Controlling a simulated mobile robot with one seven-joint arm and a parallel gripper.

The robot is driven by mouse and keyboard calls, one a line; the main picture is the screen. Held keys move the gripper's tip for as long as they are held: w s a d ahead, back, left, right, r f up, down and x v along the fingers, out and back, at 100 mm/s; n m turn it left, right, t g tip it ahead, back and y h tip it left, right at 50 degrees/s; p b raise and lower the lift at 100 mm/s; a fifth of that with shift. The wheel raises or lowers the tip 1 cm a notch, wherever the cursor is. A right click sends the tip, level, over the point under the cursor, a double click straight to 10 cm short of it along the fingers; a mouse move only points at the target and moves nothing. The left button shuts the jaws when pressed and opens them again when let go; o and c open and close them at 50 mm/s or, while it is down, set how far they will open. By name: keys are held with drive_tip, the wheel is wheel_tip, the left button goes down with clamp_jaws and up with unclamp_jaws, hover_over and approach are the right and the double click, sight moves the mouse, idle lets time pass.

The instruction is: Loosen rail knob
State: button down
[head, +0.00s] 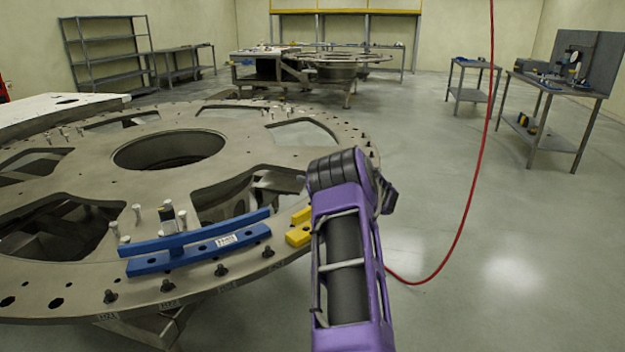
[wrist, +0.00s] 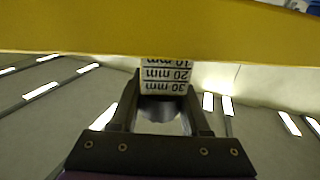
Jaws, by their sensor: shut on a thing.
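My gripper (wrist: 160,122) shows in the wrist view, its two dark fingers on either side of a grey, rounded, shiny part that appears to be the rail knob (wrist: 160,109). The fingers are shut on it. Just above it is a white scale (wrist: 166,76) marked 10, 20 and 30 mm, by a long yellow bar (wrist: 160,28) that crosses the view. In the head view, a yellow piece (head: 299,237) shows at the plate's rim, left of my purple arm. My arm hides the gripper and the knob there.
The round metal turret plate (head: 90,160) has large openings, bolts and pins. A blue rail (head: 195,250) lies on its near rim, left of my arm. A red hose (head: 473,190) hangs to the right. The floor on the right is clear as far as the workbenches (head: 560,90).

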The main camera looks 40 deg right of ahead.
drive_tip(key=shift+s+a+n+g+y+b, duration=0.15)
drive_tip(key=shift+a+n+g+y+b, duration=0.1)
drive_tip(key=shift+n+g+y, duration=0.85)
drive_tip(key=shift+s+a+n+g+y+b, duration=0.15)
drive_tip(key=shift+n+g+y, duration=0.25)
drive_tip(key=shift+n+y, duration=0.75)
drive_tip(key=shift+a+y, duration=0.15)
drive_tip(key=shift+y, duration=0.4)
drive_tip(key=shift+c, duration=1.8)
unclamp_jaws()
drive_tip(key=v, duration=1.7)
drive_tip(key=shift+d+r, duration=0.15)
drive_tip(key=shift+d, duration=0.1)
